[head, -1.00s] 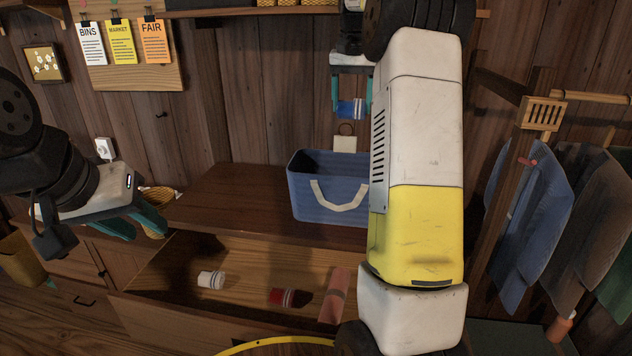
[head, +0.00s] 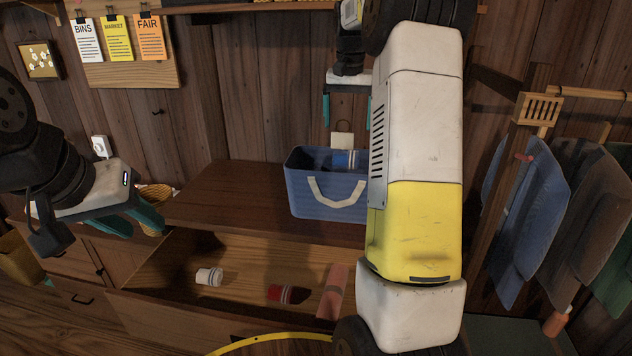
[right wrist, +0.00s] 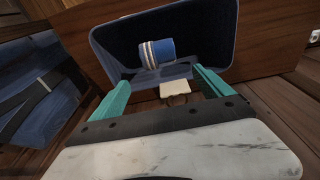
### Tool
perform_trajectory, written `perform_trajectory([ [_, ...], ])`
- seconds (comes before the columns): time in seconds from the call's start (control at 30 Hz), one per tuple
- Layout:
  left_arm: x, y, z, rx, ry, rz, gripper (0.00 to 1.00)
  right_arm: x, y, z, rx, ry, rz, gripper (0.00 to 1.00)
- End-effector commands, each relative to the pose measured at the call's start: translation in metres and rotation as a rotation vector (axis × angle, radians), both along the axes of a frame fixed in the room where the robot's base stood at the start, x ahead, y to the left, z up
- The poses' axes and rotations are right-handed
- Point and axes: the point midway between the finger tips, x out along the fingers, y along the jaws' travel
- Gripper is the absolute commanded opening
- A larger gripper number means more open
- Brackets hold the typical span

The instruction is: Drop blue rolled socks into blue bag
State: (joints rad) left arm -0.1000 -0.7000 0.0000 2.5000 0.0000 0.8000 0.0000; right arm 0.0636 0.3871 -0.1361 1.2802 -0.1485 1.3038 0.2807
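The blue rolled socks (head: 345,159), with pale stripes at one end, show at the mouth of the blue bag (head: 312,197), apart from my fingers. In the right wrist view the socks (right wrist: 157,53) appear against the dark inside of the bag (right wrist: 100,62); I cannot tell whether they are falling or resting. My right gripper (head: 347,112) is open and empty above the bag, its fingers wide apart in the right wrist view (right wrist: 160,88). My left gripper (head: 135,222) hangs empty at the left, its two fingers apart.
The bag stands on a wooden dresser top (head: 230,190). A wicker basket (head: 155,195) is behind my left gripper. Clothes (head: 530,215) hang at the right.

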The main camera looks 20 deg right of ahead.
Motion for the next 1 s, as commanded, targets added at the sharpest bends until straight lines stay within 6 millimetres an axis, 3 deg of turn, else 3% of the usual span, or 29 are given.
perform_trajectory([
  [0.33, 0.0, 0.0, 0.0, 0.0, 0.0, 0.0, 0.36, 0.0, 0.0, 0.005, 0.0, -0.002, 0.0, 0.9],
  [0.7, 0.0, 0.0, 0.0, 0.0, 0.0, 0.0, 0.36, -0.007, 0.004, 0.061, -0.001, -0.003, 0.001, 0.9],
  [1.0, 0.0, 0.0, 0.0, 0.0, 0.0, 0.0, 0.36, -0.01, 0.005, 0.077, 0.0, 0.001, 0.0, 0.9],
])
